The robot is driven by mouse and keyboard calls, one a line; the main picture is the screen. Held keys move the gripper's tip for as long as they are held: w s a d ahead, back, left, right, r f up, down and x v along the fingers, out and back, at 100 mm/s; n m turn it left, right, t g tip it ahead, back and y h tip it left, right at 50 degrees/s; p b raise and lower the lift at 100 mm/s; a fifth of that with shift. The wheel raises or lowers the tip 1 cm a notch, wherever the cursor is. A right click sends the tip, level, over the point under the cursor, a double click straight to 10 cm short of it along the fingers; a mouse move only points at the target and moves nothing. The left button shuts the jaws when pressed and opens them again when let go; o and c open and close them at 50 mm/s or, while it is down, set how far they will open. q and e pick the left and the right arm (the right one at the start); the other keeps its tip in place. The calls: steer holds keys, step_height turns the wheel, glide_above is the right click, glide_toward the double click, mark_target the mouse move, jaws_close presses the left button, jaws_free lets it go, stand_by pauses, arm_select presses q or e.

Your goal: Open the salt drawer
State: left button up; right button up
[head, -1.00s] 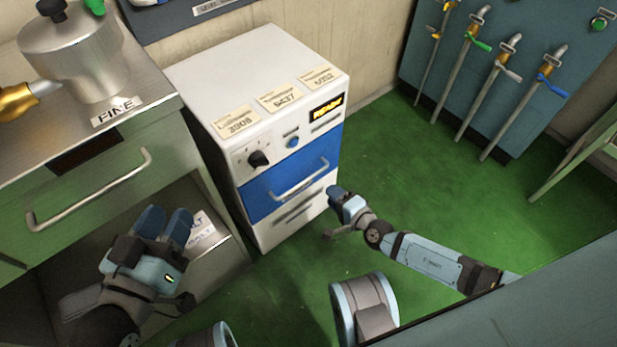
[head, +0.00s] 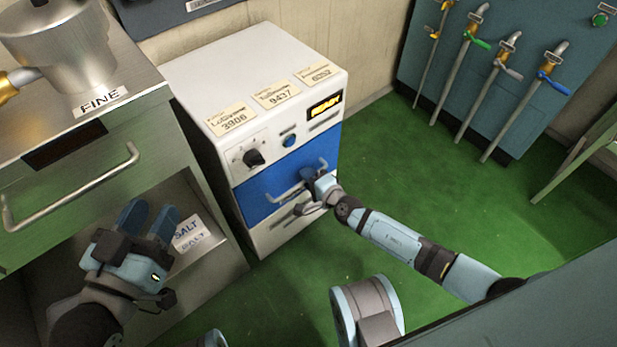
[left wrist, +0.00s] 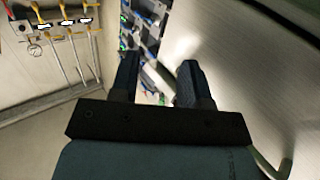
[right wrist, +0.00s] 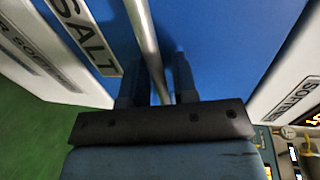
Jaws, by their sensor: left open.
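The salt drawer (head: 262,199) is the blue front in the white cabinet, and it looks shut. Its SALT label (right wrist: 85,35) shows in the right wrist view. My right gripper (head: 312,178) is at the right part of the drawer's bar handle (head: 288,193). In the right wrist view the handle (right wrist: 148,40) runs between the two fingers of the right gripper (right wrist: 158,80); whether they press on it is unclear. My left gripper (head: 148,218) is open and empty in front of the steel counter's lower shelf. It also shows in the left wrist view (left wrist: 158,80).
The white cabinet (head: 235,75) has a knob (head: 254,158) and a blue button (head: 289,141) above the drawer. A steel counter (head: 50,190) with a bar handle stands at left. A SALT card (head: 188,233) is on its lower shelf. Green floor (head: 400,160) is clear at right.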

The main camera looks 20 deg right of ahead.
jaws_close()
arm_select(q)
steer(key=shift+s+d+r+n+p, duration=0.25)
steer(key=shift+s+n+p, duration=0.15)
steer(key=shift+p, duration=0.5)
steer(key=shift+s+d+r+n+p, duration=0.1)
steer(key=shift+s+r+n+p, duration=0.3)
steer(key=shift+p, duration=0.5)
arm_select(e)
steer(key=f+v, duration=0.1)
steer(key=v, duration=0.7)
steer(key=f+v, duration=0.2)
steer(key=v, duration=0.7)
steer(key=shift+s+f, duration=0.3)
steer(key=shift+s, duration=0.35)
arm_select(q)
steer(key=shift+w+f, duration=0.1)
steer(key=shift+f, duration=0.05)
arm_select(e)
steer(key=shift+d, duration=0.1)
steer(key=shift+o, duration=1.5)
jaws_free()
steer(key=shift+d, duration=0.1)
